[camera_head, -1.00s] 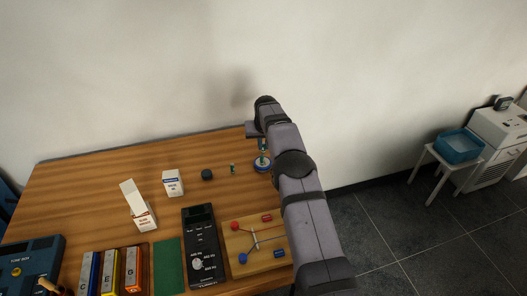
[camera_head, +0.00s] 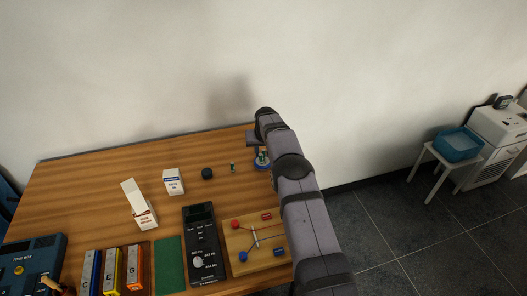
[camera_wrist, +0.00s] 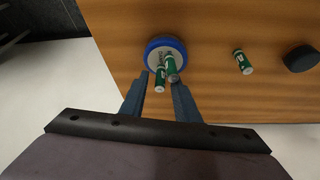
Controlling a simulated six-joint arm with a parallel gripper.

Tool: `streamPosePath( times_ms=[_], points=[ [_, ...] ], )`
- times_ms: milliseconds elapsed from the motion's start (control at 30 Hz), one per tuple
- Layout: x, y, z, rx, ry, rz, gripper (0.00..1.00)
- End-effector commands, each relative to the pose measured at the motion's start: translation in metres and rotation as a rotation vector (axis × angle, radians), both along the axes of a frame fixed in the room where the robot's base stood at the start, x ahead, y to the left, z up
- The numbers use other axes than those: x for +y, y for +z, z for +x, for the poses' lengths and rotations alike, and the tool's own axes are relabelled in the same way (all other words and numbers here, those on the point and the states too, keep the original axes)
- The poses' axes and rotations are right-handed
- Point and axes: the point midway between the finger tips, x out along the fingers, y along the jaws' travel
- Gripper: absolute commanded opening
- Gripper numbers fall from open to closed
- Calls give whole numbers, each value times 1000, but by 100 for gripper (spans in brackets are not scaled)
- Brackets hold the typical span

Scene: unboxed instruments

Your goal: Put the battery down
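A round blue-rimmed dish (camera_head: 262,164) is at the far right of the table, partly behind my arm. In the wrist view the dish (camera_wrist: 152,44) has two green-and-white batteries over it, side by side: one battery (camera_wrist: 172,66) and another battery (camera_wrist: 160,79) nearer my fingers. Their lower ends overlap the dish, so I cannot tell exactly how they rest. My gripper (camera_wrist: 160,82) has its fingers apart on either side of the batteries, with a visible gap. A third battery (camera_wrist: 242,62) stands on the table beside the dish; it also shows in the head view (camera_head: 233,167).
A dark round knob-like object (camera_head: 207,174) is left of the lone battery. White boxes (camera_head: 173,182), a black meter (camera_head: 203,240) and a wooden circuit board (camera_head: 240,235) stand nearer. Bare wood lies around the lone battery. The table's right edge is close to the dish.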

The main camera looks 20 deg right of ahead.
Motion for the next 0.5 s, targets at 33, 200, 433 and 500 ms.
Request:
streamPosePath(
  times_ms=[33,200,433,500],
  points=[
    [0,0,0,1,0,0,29],
    [0,0,0,1,0,0,29],
    [0,6,0,0,0,0,29],
    [0,7,-1,-1,0,0,29]
  ],
)
